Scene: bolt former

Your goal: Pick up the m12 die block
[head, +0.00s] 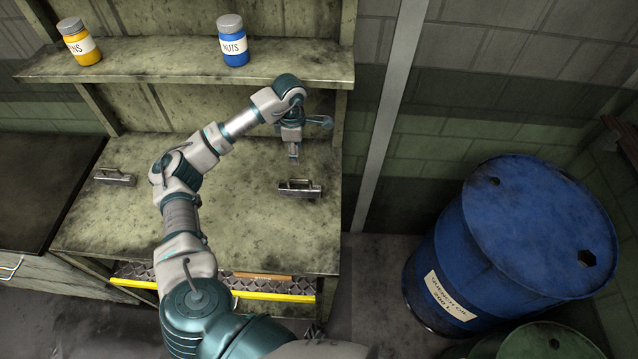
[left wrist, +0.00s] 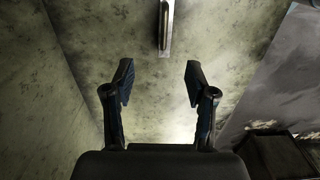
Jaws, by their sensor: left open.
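Two grey metal blocks with handles lie on the green worn bench (head: 240,225). One block (head: 300,189) is at the right side of the bench, the other block (head: 115,178) at the left. No marking is readable on either, so I cannot tell which is the m12 die block. My left gripper (head: 294,157) hangs above the bench, just behind the right block in the head view. In the left wrist view the gripper (left wrist: 158,82) has its fingers spread and nothing between them. A narrow metal block (left wrist: 166,28) shows at the top, beyond the fingertips. My right gripper is not in view.
A shelf (head: 180,62) above the bench holds a yellow jar (head: 79,43) and a blue jar labelled NUTS (head: 233,41). A blue drum (head: 515,240) stands right of the bench. A yellow bar (head: 270,297) runs along the bench front. The bench top between the blocks is clear.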

